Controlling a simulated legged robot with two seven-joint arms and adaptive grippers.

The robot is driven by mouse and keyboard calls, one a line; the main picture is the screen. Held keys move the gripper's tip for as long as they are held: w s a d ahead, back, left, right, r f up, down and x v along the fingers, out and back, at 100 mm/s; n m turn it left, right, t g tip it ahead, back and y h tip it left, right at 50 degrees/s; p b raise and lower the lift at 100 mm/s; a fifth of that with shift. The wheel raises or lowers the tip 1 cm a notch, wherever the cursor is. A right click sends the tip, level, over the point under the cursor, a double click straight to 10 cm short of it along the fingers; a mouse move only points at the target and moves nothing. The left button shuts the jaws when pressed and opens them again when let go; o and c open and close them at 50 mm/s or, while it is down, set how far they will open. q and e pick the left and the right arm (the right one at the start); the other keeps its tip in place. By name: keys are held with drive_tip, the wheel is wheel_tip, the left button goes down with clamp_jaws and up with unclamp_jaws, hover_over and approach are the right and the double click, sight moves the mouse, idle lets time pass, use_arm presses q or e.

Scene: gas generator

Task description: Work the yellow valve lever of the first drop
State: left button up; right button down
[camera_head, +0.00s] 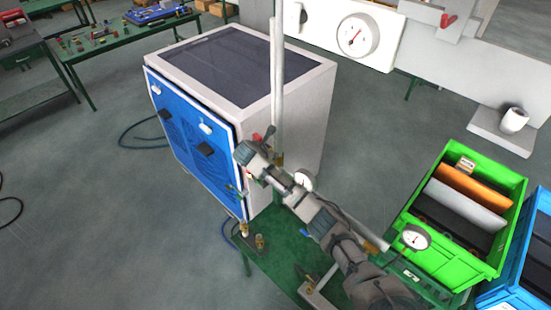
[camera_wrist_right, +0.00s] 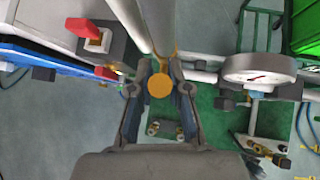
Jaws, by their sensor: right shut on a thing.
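The yellow valve lever (camera_wrist_right: 159,87) shows its round orange-yellow end in the right wrist view, at the foot of the upright grey pipe (camera_wrist_right: 159,22). My right gripper (camera_wrist_right: 160,78) is shut on it, with one finger on each side of the lever. In the head view my right arm reaches in from the lower right to the foot of the same pipe (camera_head: 278,80); the arm and hand hide most of the lever there. My left gripper is in neither view.
A grey cabinet (camera_head: 309,108) with a blue door (camera_head: 185,150) stands left of the pipe. A red handle (camera_wrist_right: 84,28) and a round gauge (camera_wrist_right: 258,72) are close to my right gripper. A green crate (camera_head: 448,262) stands at the right.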

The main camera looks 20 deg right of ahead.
drive_tip(key=shift+w+a+f+g, duration=0.1)
drive_tip(key=shift+a+f+g, duration=0.3)
drive_tip(key=shift+f, duration=0.1)
drive_tip(key=shift+n, duration=0.3)
drive_tip(key=c, duration=1.2)
unclamp_jaws()
drive_tip(key=shift+o, duration=0.5)
drive_tip(key=shift+w+a+r, duration=0.1)
drive_tip(key=shift+w+r, duration=0.1)
drive_tip(key=shift+w, duration=0.05)
drive_tip(key=v, duration=1.2)
drive_tip(key=shift+a+f, duration=0.15)
drive_tip(key=shift+a, duration=0.2)
drive_tip(key=shift+w+d, duration=0.1)
drive_tip(key=shift+d, duration=0.1)
